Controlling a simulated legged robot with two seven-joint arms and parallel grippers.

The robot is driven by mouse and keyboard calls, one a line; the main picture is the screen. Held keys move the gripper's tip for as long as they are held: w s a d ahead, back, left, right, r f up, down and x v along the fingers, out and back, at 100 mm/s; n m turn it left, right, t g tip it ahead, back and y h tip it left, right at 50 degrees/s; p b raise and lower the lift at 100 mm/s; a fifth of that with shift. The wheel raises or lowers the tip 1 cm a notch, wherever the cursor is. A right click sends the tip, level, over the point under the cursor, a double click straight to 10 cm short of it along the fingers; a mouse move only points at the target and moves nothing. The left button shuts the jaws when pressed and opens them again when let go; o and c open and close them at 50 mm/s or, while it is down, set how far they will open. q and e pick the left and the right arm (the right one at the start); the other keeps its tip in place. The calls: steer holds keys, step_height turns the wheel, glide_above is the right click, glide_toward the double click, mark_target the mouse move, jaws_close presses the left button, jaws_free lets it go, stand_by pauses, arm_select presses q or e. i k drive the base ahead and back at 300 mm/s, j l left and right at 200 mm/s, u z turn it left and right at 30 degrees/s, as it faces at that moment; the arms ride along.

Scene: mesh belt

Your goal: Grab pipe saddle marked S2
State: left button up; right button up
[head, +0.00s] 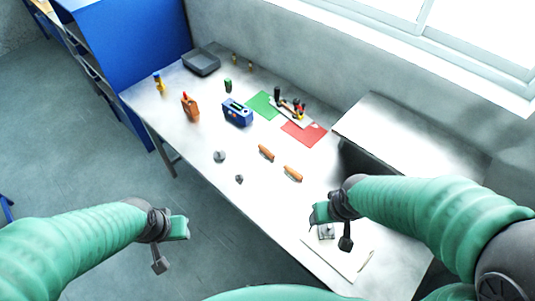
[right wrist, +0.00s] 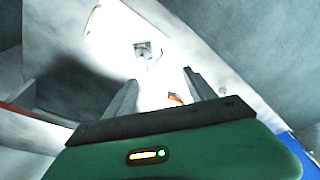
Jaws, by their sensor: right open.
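A small grey metal piece (head: 326,231) sits on a pale board (head: 350,262) at the near end of the table, partly behind my right gripper (head: 318,218). It also shows in the right wrist view as a small grey piece (right wrist: 143,50), beyond the fingers. It may be a pipe saddle; no S2 marking is readable. My right gripper is open and empty, its two fingers spread in the right wrist view (right wrist: 160,88), apart from the piece. My left gripper (head: 182,228) hangs over the floor left of the table; its fingers are too small to judge.
Two small grey parts (head: 219,156) and two orange-brown handled objects (head: 266,153) lie mid-table. Further back are a blue box (head: 237,112), an orange bottle (head: 190,107), a green mat (head: 262,105), a red mat (head: 304,133) and a grey tray (head: 201,62). A raised pale surface (head: 410,135) stands right.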

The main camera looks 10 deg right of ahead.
mark_target(264, 152)
steer(key=i+j, duration=0.95)
steer(key=i, duration=0.15)
